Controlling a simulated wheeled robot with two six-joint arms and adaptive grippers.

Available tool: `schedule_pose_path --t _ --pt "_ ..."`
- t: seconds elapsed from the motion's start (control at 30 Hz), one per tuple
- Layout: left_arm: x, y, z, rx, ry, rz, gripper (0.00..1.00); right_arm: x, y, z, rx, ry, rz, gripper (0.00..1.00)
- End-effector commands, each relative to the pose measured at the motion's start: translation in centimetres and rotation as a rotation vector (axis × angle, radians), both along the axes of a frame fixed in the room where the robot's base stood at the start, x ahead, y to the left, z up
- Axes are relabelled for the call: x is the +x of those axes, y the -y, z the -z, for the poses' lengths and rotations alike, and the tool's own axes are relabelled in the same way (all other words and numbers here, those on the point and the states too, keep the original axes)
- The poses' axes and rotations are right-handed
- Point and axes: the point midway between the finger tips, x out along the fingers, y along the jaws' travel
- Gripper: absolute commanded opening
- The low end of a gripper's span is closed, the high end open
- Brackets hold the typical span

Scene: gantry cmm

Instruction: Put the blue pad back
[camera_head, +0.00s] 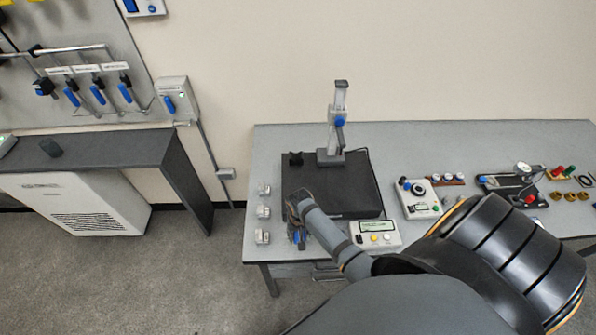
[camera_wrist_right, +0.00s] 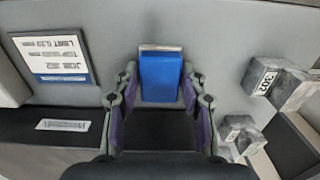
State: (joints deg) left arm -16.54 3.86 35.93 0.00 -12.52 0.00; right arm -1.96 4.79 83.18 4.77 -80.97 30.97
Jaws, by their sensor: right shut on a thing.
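The blue pad (camera_wrist_right: 161,78) is between the fingertips of my right gripper (camera_wrist_right: 160,98) in the right wrist view, with a pale strip along its far edge. The gripper is shut on it. In the head view my right gripper (camera_head: 298,222) is at the front left corner of the black plate, and a little of the blue pad (camera_head: 298,238) shows below it. I cannot tell whether the pad touches the table. My left gripper is not in view.
The black plate (camera_head: 350,190) with an upright stand (camera_head: 338,120) is on the grey table (camera_head: 262,165). Several small metal blocks (camera_head: 263,211) line the table's left side. A display box (camera_head: 375,236) is right of the gripper. A printed card (camera_wrist_right: 58,58) shows in the wrist view.

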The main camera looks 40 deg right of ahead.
Motion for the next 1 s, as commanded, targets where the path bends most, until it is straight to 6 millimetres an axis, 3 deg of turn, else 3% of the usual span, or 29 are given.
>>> schedule_pose_path --t 0.03,0.1,0.2,0.4,0.57,0.67,0.8,1.0 --pt "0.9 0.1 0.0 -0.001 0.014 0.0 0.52 -0.3 -0.1 0.2 0.001 -0.006 0.0 0.43" --pt "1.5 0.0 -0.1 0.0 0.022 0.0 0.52 -0.3 -0.1 0.2 0.001 -0.006 0.0 0.52" --pt "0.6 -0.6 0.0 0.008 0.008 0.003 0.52 -0.2 -0.1 0.2 0.001 -0.006 0.0 0.64" --pt "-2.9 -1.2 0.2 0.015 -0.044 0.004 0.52 -0.2 0.0 0.1 0.001 -0.005 0.0 0.64" --pt "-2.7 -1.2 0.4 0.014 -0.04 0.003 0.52 -0.1 0.0 -0.4 0.001 -0.002 0.0 0.64" --pt "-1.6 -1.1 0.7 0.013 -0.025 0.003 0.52 0.0 0.0 -2.0 0.0 0.0 -0.001 0.64" --pt "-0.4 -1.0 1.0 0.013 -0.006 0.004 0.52 0.0 0.0 -5.6 0.0 0.0 -0.001 0.64" --pt "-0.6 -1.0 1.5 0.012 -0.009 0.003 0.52 0.1 0.0 -9.9 -0.001 -0.001 -0.001 0.64"
